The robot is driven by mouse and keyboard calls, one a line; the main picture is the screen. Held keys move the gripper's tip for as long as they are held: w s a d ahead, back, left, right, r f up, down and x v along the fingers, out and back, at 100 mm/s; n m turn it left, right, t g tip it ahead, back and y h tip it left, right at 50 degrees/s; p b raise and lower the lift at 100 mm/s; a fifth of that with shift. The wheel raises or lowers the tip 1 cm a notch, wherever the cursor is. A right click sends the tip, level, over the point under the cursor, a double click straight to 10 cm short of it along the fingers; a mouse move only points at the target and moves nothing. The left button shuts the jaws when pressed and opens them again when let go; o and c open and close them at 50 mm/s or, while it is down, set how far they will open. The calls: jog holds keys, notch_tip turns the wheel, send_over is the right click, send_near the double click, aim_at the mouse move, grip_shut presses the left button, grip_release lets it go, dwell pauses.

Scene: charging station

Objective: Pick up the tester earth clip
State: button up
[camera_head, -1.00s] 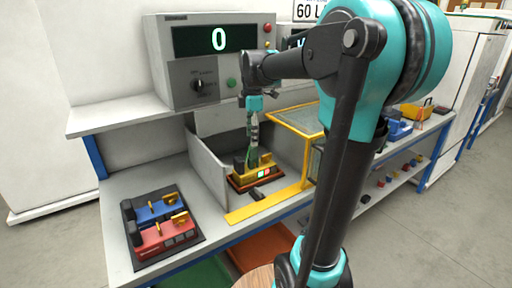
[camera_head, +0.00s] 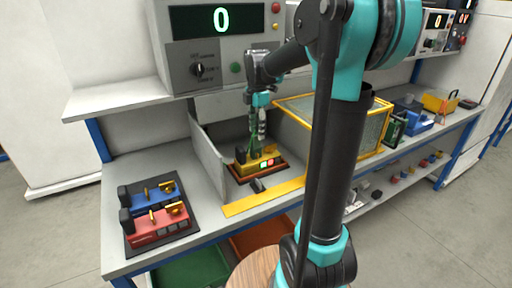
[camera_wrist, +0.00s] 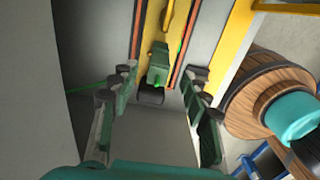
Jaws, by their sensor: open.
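In the wrist view a green clip-like block (camera_wrist: 157,64) with a dark lower end lies in line with a long yellow part, between two brown edges. I take it for the earth clip. My gripper (camera_wrist: 156,84) is open, one finger on each side of the block, with gaps showing on both sides; contact is not visible. In the head view my gripper (camera_head: 257,142) points down over the yellow tester (camera_head: 256,164), which has a red and a green light. The clip cannot be made out clearly there.
The tester sits in a bay with a grey side wall (camera_head: 207,155) and a yellow front strip (camera_head: 262,197). A yellow-framed clear guard (camera_head: 320,108) is to the right. A small dark object (camera_head: 257,186) lies before the tester. Blue and red devices (camera_head: 152,209) stand at left.

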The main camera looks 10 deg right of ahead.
aim_at(256, 145)
jog(key=shift+a+f, duration=0.2)
jog(key=shift+f, duration=3.35)
grip_shut()
